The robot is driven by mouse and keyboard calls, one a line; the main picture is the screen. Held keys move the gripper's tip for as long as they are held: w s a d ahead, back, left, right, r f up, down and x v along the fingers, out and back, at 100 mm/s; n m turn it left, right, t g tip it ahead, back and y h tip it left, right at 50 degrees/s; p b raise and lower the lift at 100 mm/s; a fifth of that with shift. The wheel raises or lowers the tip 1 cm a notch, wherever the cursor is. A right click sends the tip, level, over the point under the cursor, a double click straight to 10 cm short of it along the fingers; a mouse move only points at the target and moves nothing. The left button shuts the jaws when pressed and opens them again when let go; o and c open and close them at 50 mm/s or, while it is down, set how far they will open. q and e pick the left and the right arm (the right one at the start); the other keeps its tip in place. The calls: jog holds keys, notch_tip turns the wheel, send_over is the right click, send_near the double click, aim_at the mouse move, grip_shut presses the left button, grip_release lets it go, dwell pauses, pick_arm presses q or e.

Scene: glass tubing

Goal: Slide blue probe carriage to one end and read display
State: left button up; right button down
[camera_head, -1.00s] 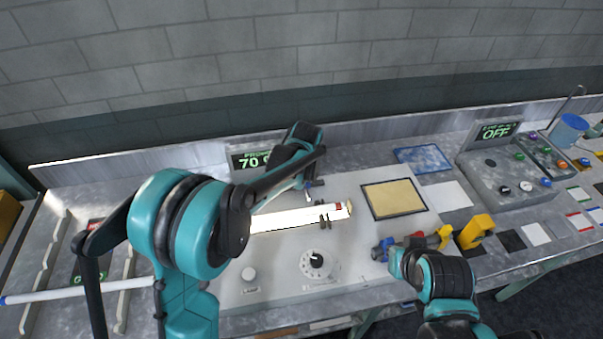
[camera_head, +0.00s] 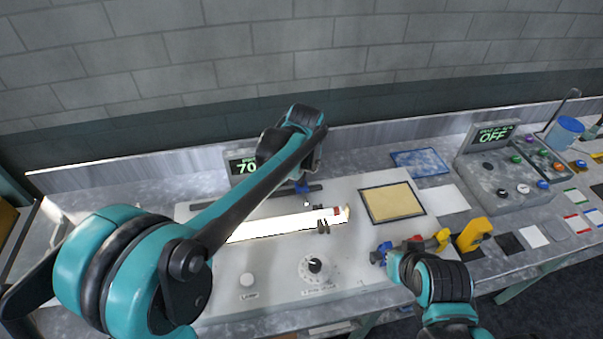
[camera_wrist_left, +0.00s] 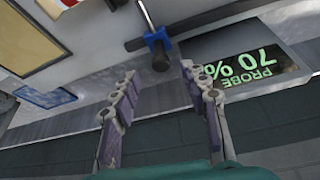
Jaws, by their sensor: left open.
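The blue probe carriage (camera_head: 302,187) sits on a dark rail (camera_head: 313,188) behind the glowing white tube (camera_head: 275,226). In the left wrist view the carriage (camera_wrist_left: 157,38) has a dark knob and a thin rod. My left gripper (camera_wrist_left: 158,76) is open, its fingers spread either side of the knob's line, with no clear contact. Its fingertips are hidden behind my arm in the head view. The probe display (camera_wrist_left: 245,68) reads "PROBE 70 %"; my arm partly covers it (camera_head: 242,167) in the head view. My right gripper (camera_head: 405,253) is low at the panel's right edge; its fingers are unclear.
The pale panel carries a dial (camera_head: 314,266), a round button (camera_head: 247,280) and a tan pad (camera_head: 391,202). A yellow object (camera_head: 474,234) stands right of the panel. A control box (camera_head: 505,180) with an "OFF" display is at the back right.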

pick_arm(q)
jog(key=v, duration=0.2)
jog(key=shift+s+r, duration=0.15)
jog(key=shift+r, duration=0.1)
dwell(0.3)
jog(key=s+a+f+t+b, duration=0.1)
jog(key=s+a, duration=0.3)
jog(key=s, duration=0.4)
jog(key=s+a+f+m+b, duration=0.1)
jog(key=s+a+f, duration=0.3)
jog(key=s, duration=0.4)
jog(key=s+a+f+t+b, duration=0.1)
jog(key=s+a+f+b, duration=0.2)
jog(key=s+a, duration=0.2)
jog(key=shift+s+a+f+t+h, duration=0.1)
jog(key=shift+s+t+h, duration=0.05)
jog(key=shift+s, duration=0.75)
jog(key=shift+s+a+t+h, duration=0.1)
jog(key=shift+s+t+h, duration=0.05)
jog(key=shift+s, duration=0.75)
jog(key=shift+s+f, duration=0.1)
jog(key=shift+f, duration=0.05)
